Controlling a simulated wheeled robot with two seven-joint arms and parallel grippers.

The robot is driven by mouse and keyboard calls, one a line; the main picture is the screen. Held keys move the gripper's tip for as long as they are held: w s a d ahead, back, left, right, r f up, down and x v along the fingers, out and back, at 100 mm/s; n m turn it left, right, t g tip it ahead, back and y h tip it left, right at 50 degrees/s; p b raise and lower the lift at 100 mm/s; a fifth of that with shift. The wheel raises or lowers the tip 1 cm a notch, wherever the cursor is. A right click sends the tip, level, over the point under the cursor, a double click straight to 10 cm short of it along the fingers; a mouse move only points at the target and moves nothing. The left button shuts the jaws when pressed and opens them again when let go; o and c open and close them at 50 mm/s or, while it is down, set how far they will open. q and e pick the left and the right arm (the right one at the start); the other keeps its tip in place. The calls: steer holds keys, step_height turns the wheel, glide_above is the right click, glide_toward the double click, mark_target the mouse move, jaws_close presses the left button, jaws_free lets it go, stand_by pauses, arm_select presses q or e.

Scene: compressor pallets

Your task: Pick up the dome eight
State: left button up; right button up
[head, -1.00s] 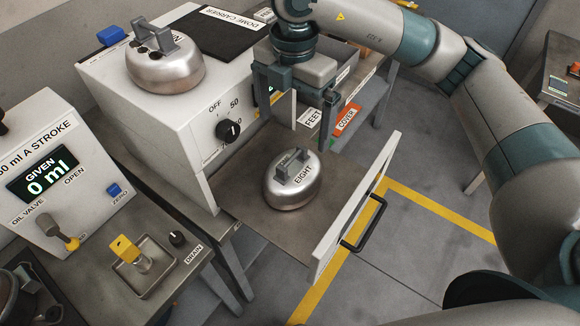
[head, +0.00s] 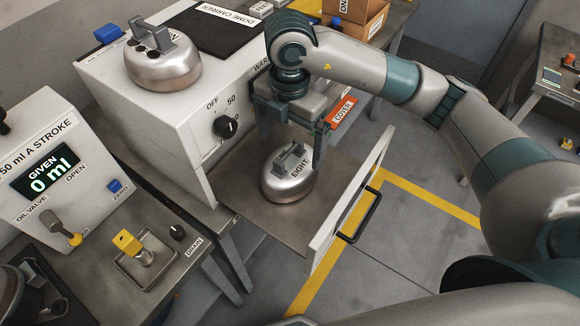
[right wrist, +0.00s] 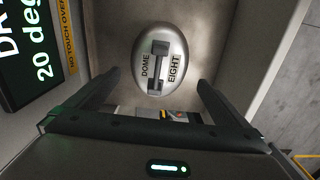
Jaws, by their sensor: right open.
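The dome eight (head: 286,186) is a rounded silver metal piece with a grey handle on top and an "EIGHT" label. It rests in the open drawer (head: 240,192) of the white warming cabinet. In the right wrist view the dome (right wrist: 160,58) lies ahead of the fingers, its handle and "DOME EIGHT" label facing the camera. My right gripper (head: 291,158) is open and empty, with its fingers pointing down just above and behind the dome. It seems not to touch it. My left gripper is not in view.
Another silver dome (head: 163,62) stands on the cabinet top beside a black pad (head: 222,28). The drawer front (head: 350,205) with its black handle stands to the right of the dome. An oil unit (head: 52,165) is at left. Open floor lies at right.

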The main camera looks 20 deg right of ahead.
mark_target(289, 155)
steer(key=shift+f+p, duration=0.5)
steer(key=shift+f, duration=1.9)
steer(key=shift+d+f+p, duration=0.1)
steer(key=shift+f+p, duration=0.2)
steer(key=shift+p, duration=0.1)
step_height(289, 155, down, 4)
steer(key=shift+w+r+p, duration=0.1)
steer(key=shift+w+p, duration=0.05)
steer(key=shift+p, duration=0.8)
steer(key=shift+f, duration=0.4)
steer(key=shift+c, duration=0.6)
